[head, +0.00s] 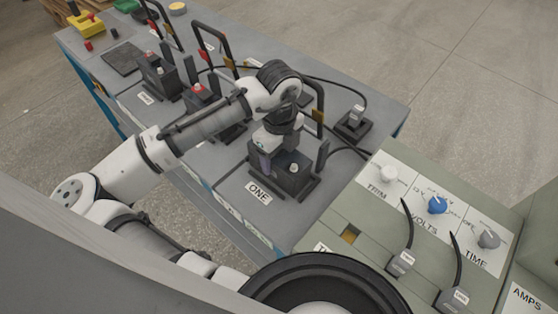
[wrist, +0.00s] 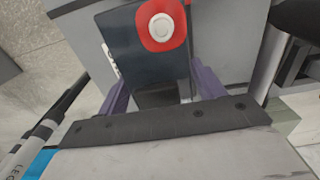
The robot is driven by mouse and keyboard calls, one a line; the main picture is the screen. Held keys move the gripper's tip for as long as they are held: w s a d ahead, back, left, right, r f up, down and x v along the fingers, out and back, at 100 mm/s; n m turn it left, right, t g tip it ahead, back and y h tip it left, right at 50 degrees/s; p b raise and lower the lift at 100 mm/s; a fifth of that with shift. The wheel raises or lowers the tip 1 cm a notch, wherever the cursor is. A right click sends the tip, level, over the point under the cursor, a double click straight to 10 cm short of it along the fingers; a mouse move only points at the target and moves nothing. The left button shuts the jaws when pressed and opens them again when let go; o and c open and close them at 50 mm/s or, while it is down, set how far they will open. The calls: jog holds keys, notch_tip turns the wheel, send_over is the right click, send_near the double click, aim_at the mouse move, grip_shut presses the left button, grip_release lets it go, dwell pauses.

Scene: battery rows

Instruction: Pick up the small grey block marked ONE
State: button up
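A white label reading ONE (head: 258,193) lies on the grey bench in front of a dark battery (head: 295,180) with a pale knob. Two small grey blocks with cables, one to the left (head: 402,262) and one to the right (head: 455,298), sit on the green panel; their tags are too small to read. My gripper (head: 270,160) is low at the battery by the ONE label. In the wrist view its purple fingers (wrist: 160,88) are apart, near a dark box (wrist: 145,50) with a red patch and white round terminal. I cannot tell whether they touch it.
Several other batteries, one with a red terminal (head: 200,95), and upright black handles stand further back. A black tray with a small grey block (head: 356,115) is at the bench's right. The green panel (head: 385,210) with TRIM, VOLTS and TIME knobs borders the near right.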

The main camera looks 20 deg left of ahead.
grip_shut()
jog(key=shift+r, duration=0.1)
dwell(0.4)
